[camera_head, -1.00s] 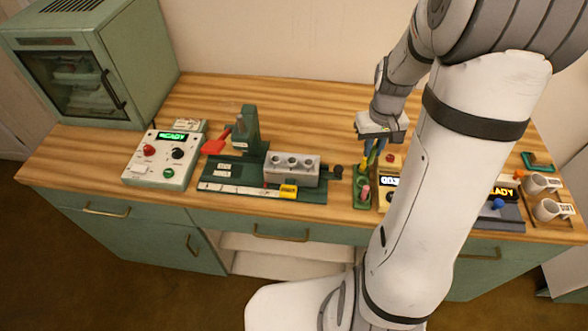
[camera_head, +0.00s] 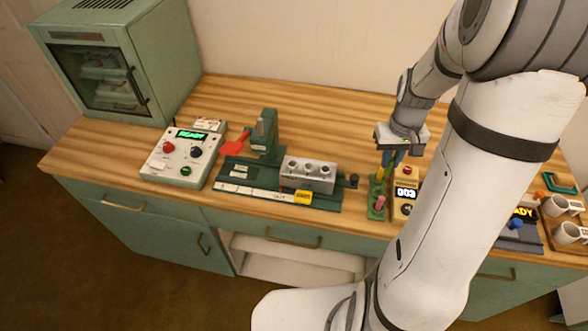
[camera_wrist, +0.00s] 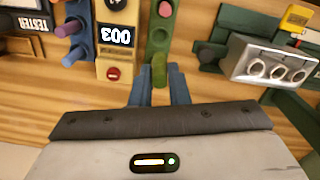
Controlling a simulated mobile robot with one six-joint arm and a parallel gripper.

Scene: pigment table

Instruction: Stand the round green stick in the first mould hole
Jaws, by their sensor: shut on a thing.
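My gripper (camera_wrist: 159,90) is shut on the round green stick (camera_wrist: 160,74), which shows between the blue fingers in the wrist view. In the head view my gripper (camera_head: 386,168) is over the back end of the green stick rack (camera_head: 377,213); the stick cannot be made out there. I cannot tell whether its lower end is clear of the rack. The mould is a grey metal block (camera_head: 309,180) with three holes in its top, left of my gripper in the head view. It shows at the upper right in the wrist view (camera_wrist: 247,59), its holes unobstructed.
A pink stick (camera_head: 380,202) stands in the rack. The cream box reading 003 (camera_head: 405,182) is close on the rack's right. A green press (camera_head: 263,140) with a red handle and a control box (camera_head: 181,157) reading READY are further left. Bare wood lies behind the mould.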

